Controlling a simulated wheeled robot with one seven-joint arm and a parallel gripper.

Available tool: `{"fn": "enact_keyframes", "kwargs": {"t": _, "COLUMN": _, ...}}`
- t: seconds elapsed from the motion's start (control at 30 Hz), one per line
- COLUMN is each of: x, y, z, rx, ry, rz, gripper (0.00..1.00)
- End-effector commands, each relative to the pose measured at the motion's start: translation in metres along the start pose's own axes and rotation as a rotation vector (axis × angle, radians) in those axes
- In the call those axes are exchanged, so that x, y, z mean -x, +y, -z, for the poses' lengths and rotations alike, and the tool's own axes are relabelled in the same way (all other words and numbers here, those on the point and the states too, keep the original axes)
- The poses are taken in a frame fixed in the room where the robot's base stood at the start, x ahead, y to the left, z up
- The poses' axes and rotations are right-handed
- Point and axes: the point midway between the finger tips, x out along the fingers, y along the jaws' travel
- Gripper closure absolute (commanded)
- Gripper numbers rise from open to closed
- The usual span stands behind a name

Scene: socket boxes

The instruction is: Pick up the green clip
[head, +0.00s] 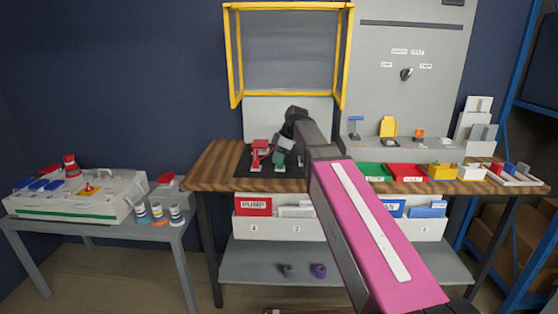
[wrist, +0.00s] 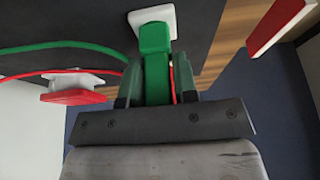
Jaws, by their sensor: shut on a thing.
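The green clip (wrist: 154,62) is between the two fingers of my gripper (wrist: 155,85) in the wrist view, and the fingers are shut on it. Its far end lies against a white block (wrist: 152,17) on the dark mat. A green cable runs off to the left from near the clip. In the head view the green clip (head: 280,158) shows on the black mat, partly hidden by my gripper and arm. A red clip (head: 259,150) stands just left of it, and a red clip on a white block (wrist: 78,92) shows at the left in the wrist view.
The wooden bench (head: 212,165) holds the black mat (head: 262,184). Coloured bins, such as the red bin (head: 406,171), stand to the right. A yellow frame (head: 236,60) rises behind. A side table with a white case (head: 120,195) is at left.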

Motion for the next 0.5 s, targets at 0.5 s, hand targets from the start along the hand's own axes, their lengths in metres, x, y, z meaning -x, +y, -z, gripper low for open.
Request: {"fn": "enact_keyframes", "kwargs": {"t": 0.5, "x": 0.042, "y": -0.017, "z": 0.033, "rx": 0.005, "ry": 0.001, "rz": 0.0, "gripper": 0.94}}
